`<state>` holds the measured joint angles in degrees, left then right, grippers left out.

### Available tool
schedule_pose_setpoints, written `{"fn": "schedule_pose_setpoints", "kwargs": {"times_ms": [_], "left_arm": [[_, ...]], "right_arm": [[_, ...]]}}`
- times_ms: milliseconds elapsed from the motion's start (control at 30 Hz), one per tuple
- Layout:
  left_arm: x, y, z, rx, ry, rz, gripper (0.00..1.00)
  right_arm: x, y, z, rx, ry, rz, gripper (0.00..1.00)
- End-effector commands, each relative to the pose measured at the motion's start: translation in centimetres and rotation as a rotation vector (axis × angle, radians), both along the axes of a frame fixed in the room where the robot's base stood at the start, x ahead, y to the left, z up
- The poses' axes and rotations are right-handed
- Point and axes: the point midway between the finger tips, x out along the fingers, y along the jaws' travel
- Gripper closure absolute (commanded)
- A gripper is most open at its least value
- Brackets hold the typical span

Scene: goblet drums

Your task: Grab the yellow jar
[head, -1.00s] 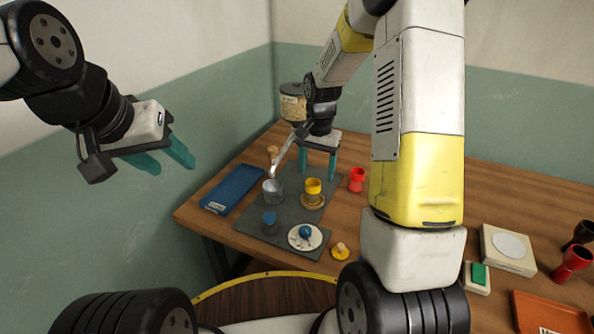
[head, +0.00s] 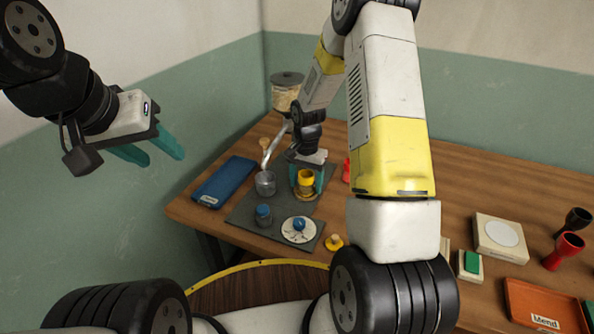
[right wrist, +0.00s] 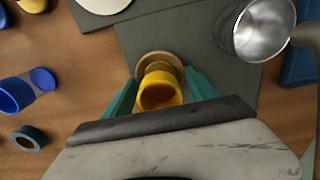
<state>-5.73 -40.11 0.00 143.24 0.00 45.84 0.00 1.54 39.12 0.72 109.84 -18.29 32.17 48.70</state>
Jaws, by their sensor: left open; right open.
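The yellow jar (head: 306,178) is a small goblet-shaped drum standing upright on a round wooden coaster (head: 307,195) on the grey mat. In the right wrist view the jar (right wrist: 160,88) sits between the two teal fingers, its open mouth facing the camera. My right gripper (head: 306,180) is open, with one finger on each side of the jar. I cannot tell whether either finger touches it. My left gripper (head: 148,150) is open and empty, raised at the left, far from the table things.
A metal cup (head: 265,183) with a long handle stands left of the jar. A blue tray (head: 224,182) lies further left. A blue-topped jar (head: 264,215) and a white plate (head: 299,230) are in front. A red goblet (head: 346,171) is partly hidden by my right arm.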

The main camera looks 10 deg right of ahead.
Motion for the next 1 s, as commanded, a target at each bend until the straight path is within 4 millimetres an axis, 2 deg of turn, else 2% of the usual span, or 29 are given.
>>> {"fn": "schedule_pose_setpoints", "kwargs": {"times_ms": [67,400,767,1000], "left_arm": [[0.0,0.0,0.0,0.0,0.0,0.0,0.53],[0.0,0.0,0.0,0.0,0.0,0.0,0.53],[0.0,0.0,0.0,0.0,0.0,0.0,0.53],[0.0,0.0,0.0,0.0,0.0,0.0,0.53]], "right_arm": [[0.0,0.0,0.0,0.0,0.0,0.0,0.35],[0.0,0.0,0.0,0.0,0.0,0.001,1.0],[0.0,0.0,0.6,-0.001,-0.001,0.001,1.0],[0.1,0.0,3.2,-0.001,-0.003,0.0,1.0]]}}
